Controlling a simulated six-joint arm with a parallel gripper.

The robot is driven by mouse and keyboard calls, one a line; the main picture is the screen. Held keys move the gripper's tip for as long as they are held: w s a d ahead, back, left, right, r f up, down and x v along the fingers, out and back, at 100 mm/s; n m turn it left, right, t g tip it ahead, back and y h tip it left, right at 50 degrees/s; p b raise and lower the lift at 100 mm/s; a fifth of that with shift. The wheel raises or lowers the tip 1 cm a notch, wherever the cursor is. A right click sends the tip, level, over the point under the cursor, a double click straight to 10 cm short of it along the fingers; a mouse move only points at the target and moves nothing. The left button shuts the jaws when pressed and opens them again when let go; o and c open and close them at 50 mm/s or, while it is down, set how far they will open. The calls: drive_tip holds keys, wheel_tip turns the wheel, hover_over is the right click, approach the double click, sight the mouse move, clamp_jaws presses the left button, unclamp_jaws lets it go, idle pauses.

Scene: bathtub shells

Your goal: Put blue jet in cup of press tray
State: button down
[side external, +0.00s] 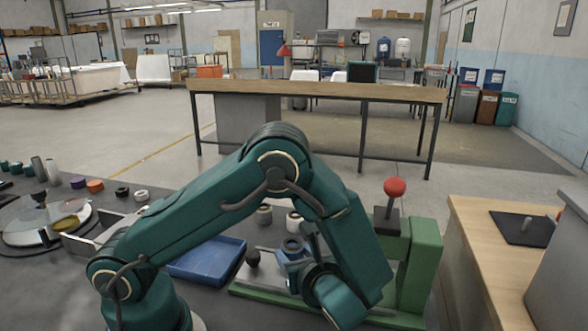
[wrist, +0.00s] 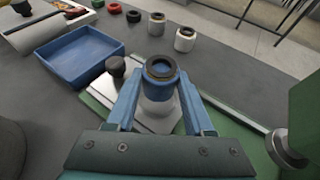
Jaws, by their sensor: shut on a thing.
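The blue jet (wrist: 158,88) has a dark ring on top and stands upright between the two blue fingers of my gripper (wrist: 160,80), which is shut on it. In the side external view the dark-topped jet (side external: 293,245) shows just left of my wrist, over the press tray (side external: 268,270). The tray is a grey metal plate with a black knob (wrist: 116,66) at its left. A pale round shape sits directly under the jet in the wrist view. I cannot tell whether it is the cup, or whether the jet touches it.
The green press (side external: 422,262) with a red ball handle (side external: 395,187) stands at the right. An empty blue tray (side external: 207,262) lies left of the press. Pale and grey jets (wrist: 185,39) stand behind. More coloured pieces (side external: 95,186) are at the far left.

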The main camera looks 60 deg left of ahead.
drive_tip(key=shift+f, duration=1.2)
drive_tip(key=shift+f, duration=0.1)
drive_tip(key=shift+c, duration=1.4)
unclamp_jaws()
drive_tip(key=shift+f, duration=0.1)
